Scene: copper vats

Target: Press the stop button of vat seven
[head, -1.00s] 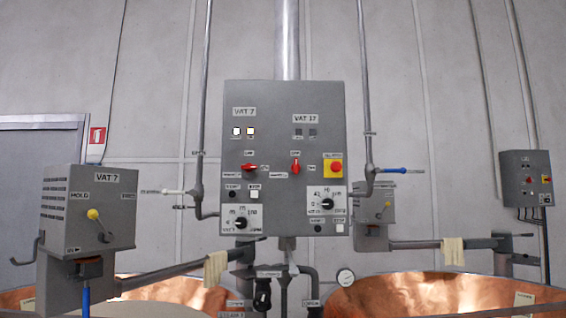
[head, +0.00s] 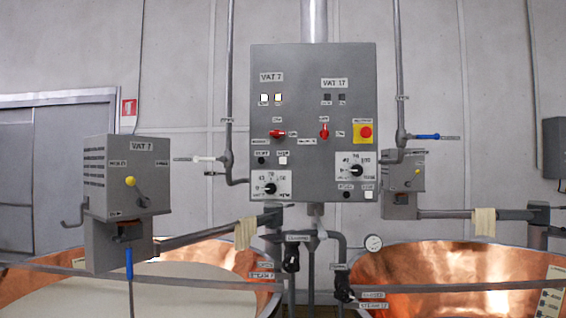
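The grey control panel (head: 303,130) hangs upright at the middle of the head view. Its left half is labelled VAT 7 (head: 272,77), its right half VAT 17 (head: 334,83). Under VAT 7 are two lit white lamps (head: 271,98), a red selector switch (head: 277,134), a small black button (head: 261,160) and a small white button (head: 283,160) side by side, and a black dial (head: 269,189) on a white plate. Small labels sit above both buttons; they are too blurred to read surely. My gripper is not in view.
A red knob on a yellow plate (head: 365,134) sits on the panel's right side. A grey box labelled VAT 7 (head: 125,172) stands left on an arm over a copper vat (head: 225,254) filled with pale liquid. Another copper vat (head: 430,264) is at right. Pipes run below the panel.

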